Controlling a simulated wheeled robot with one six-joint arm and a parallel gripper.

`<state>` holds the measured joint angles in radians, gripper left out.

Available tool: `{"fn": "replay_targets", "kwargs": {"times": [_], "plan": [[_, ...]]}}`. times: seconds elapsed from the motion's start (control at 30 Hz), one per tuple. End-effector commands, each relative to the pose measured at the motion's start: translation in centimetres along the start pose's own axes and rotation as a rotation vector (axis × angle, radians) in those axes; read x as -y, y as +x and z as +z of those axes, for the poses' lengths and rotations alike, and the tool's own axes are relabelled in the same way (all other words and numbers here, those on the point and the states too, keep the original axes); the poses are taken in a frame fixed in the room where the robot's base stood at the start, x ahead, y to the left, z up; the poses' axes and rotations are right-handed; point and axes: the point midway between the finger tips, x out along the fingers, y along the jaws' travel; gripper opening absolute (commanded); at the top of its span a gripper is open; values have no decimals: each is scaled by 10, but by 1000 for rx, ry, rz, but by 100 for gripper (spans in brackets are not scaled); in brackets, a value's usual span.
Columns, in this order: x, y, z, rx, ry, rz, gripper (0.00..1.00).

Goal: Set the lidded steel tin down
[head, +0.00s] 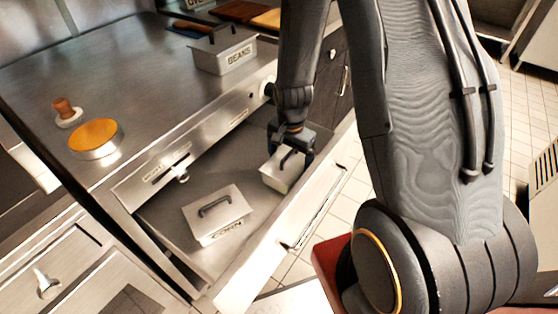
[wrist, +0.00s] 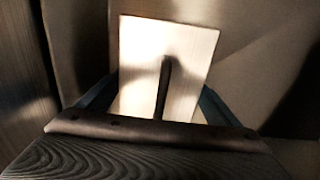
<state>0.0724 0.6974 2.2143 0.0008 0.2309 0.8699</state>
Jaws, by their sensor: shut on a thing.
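My gripper (head: 291,148) points down into the open drawer (head: 165,214) and is shut on a lidded steel tin (head: 277,182) near the drawer's right end. In the wrist view the tin's pale lid (wrist: 140,50) with its dark handle lies between my two fingers (wrist: 160,100). The tin looks roughly level and low in the drawer. I cannot tell whether its base touches the drawer floor. My gripper hides part of its top.
A lidded tin marked CORN (head: 217,215) stands in the drawer, left of the held tin. On the steel counter (head: 140,70) above are a tin marked BEANS (head: 226,52), a round orange-topped tin (head: 96,138) and a wooden-knobbed tool (head: 66,111). Drawer floor shows between the two tins.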

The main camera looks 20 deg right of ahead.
Motion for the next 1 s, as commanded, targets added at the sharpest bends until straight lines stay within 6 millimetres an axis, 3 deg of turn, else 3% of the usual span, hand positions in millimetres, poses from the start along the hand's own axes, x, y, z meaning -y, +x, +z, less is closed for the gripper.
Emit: {"fn": "replay_targets", "kwargs": {"times": [0.27, 0.4, 0.83, 0.87, 0.93, 1.0], "plan": [[41, -1, 0, -3, -3, -3, 43], [39, 10, 0, 0, 0, 0, 43], [39, 15, 0, -1, 0, -2, 43], [39, 14, 0, -1, 0, -1, 91], [39, 14, 0, -1, 0, -1, 100], [39, 14, 0, -1, 0, -1, 100]]}}
